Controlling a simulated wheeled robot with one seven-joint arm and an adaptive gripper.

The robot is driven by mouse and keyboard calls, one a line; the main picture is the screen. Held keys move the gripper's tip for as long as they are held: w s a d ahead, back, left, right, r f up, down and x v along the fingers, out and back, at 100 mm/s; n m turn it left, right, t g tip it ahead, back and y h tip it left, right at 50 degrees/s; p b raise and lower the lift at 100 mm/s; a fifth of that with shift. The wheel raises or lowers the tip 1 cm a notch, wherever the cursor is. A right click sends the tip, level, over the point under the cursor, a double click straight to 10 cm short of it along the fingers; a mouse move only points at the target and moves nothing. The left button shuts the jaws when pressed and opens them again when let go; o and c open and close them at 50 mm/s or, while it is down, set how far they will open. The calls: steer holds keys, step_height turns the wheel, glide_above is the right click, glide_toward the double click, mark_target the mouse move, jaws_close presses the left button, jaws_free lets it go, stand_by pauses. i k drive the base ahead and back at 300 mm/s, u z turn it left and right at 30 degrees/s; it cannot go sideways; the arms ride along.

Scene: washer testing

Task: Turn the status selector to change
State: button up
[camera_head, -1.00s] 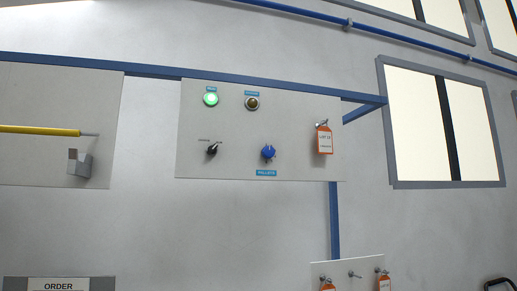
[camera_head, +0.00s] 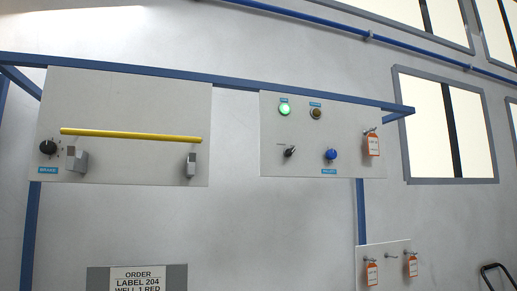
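The status selector is probably the small black knob (camera_head: 290,151) on the right-hand grey panel (camera_head: 275,172); its tiny label is too small to read. Its pointer is tilted toward the upper right. Above it a green lamp (camera_head: 284,110) is lit, and an amber-brown lamp (camera_head: 316,113) beside it looks dark. A blue knob (camera_head: 331,155) sits to the right on the same panel, above a blue label that seems to read "PALLETS". My gripper is not in the picture.
An orange-and-white tag (camera_head: 373,145) hangs at the panel's right. The left panel (camera_head: 120,90) has a yellow bar (camera_head: 130,135), grey brackets and a black knob (camera_head: 48,147) labelled BRAKE. An order sign (camera_head: 137,278) stands below. A lower panel (camera_head: 390,250) holds more tags.

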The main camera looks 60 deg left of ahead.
mark_target(289, 152)
steer(key=z, duration=0.1)
steer(key=k, duration=0.45)
steer(key=u, duration=2.05)
